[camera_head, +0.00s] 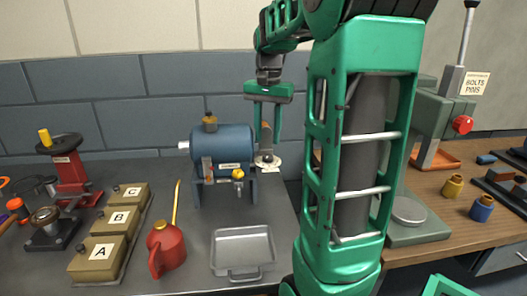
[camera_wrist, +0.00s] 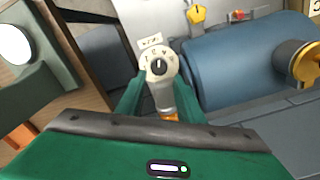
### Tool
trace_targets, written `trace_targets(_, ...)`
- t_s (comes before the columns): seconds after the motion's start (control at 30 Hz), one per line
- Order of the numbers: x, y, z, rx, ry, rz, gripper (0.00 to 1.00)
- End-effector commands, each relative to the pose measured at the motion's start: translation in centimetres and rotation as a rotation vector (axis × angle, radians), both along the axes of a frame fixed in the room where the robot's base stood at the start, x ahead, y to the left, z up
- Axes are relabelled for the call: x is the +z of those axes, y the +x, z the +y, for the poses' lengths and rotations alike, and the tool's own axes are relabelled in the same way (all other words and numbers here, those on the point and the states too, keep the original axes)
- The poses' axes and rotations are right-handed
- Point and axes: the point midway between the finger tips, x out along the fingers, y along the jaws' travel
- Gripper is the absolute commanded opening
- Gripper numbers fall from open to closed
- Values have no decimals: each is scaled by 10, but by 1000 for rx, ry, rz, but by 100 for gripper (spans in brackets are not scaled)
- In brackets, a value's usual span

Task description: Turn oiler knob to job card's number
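A round pale dial with a dark knob (camera_wrist: 159,67) and small marks stands at the right end of the blue motor-like casing (camera_wrist: 235,65); the marks are too small to read surely. The dial's pale plate (camera_head: 268,162) also shows in the head view. I cannot identify a job card.
A red oil can (camera_head: 167,248), a grey tray (camera_head: 243,250) and boxes lettered A (camera_head: 97,258), B and C stand in front and left. A yellow tap (camera_head: 238,174) sits on the casing's front, a brass cap (camera_head: 210,122) on top. A green press stands right.

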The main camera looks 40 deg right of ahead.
Motion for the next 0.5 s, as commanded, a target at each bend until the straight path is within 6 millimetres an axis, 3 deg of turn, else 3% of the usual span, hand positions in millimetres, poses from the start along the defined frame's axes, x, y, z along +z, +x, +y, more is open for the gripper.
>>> trace_targets(0.2,-37,-1,0,-1,2,3,34)
trace_targets(0.5,-58,0,0,-1,0,0,34)
